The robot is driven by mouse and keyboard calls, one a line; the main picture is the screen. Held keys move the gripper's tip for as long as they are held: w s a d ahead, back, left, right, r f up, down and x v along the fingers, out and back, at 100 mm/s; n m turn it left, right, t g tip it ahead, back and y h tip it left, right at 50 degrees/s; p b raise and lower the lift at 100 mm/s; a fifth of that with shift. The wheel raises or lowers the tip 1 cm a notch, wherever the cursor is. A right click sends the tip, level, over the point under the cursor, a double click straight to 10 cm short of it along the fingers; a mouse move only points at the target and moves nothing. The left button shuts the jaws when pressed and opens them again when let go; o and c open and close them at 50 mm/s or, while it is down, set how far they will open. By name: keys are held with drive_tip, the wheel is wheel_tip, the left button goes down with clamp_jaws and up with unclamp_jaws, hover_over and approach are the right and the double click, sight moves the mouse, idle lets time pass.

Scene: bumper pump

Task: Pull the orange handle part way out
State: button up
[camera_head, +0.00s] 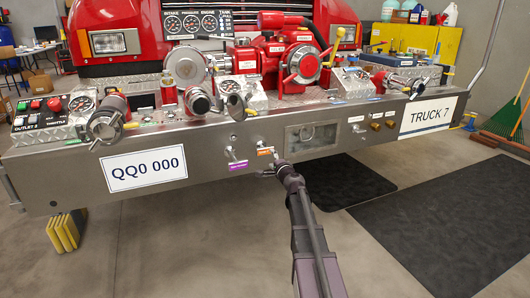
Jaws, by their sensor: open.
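The orange handle (265,151) is a small pull with an orange label, low on the front face of the steel bumper (200,150), right of centre-left. My gripper (276,167) is at the bumper face just below and right of the orange label, very close to the handle. Its fingers are small and dark and partly hide the handle's lower part. I cannot tell from this view whether they touch it. My arm reaches up from the bottom of the picture.
A similar handle with a purple label (238,166) is close by on the left. A recessed clear window (311,136) is to the right. Gauges, valves and a red pump (292,62) crowd the bumper top. The floor in front has dark mats (440,210).

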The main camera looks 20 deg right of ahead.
sight(266, 152)
drive_tip(key=w, duration=0.7)
drive_tip(key=shift+w, duration=0.3)
drive_tip(key=shift+s, duration=0.1)
clamp_jaws()
